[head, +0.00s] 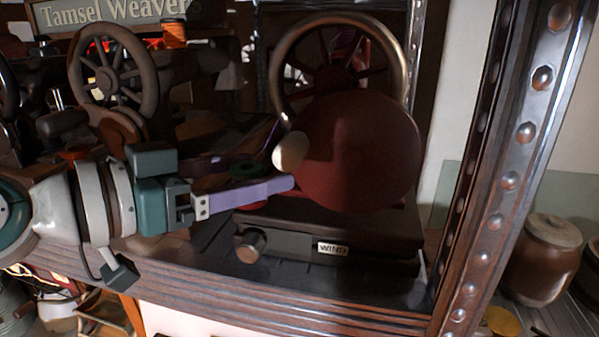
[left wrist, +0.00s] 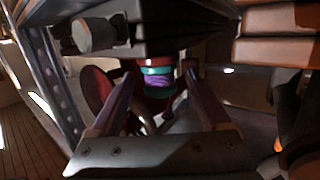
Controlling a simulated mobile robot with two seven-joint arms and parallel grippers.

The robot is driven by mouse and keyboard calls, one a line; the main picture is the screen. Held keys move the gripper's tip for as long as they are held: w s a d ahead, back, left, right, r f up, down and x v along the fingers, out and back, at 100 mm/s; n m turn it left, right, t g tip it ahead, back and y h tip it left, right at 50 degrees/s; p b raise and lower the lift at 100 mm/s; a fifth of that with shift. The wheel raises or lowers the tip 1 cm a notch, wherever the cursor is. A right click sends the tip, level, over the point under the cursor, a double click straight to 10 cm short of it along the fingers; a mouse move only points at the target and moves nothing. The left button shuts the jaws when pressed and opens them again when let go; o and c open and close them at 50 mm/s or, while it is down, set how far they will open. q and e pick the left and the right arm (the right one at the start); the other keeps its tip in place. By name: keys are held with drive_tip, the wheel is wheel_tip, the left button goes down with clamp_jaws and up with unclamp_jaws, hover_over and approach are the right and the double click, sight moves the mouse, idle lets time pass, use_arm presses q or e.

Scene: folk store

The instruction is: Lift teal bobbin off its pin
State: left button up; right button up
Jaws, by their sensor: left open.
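My left gripper (head: 281,160) comes in from the left above the winder base, its long purple fingers pointing right and spread apart. The teal bobbin (head: 250,171) shows as a dark green-teal rim just behind the near finger, which hides its lower part. In the left wrist view the bobbin (left wrist: 158,71) shows teal rims with a purple band between them. It lies in line with the gap between the open fingers, with clear space on both sides. The pin itself is hidden. My right gripper is not in view.
A dark red disc (head: 355,150) with a pale knob (head: 290,151) stands right at the fingertips. The winder base (head: 330,252) carries a WIND label. A spoked wheel (head: 115,80) stands at left. A metal post (head: 490,170) rises at right.

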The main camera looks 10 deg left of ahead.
use_arm(q)
clamp_jaws()
idle(0.7)
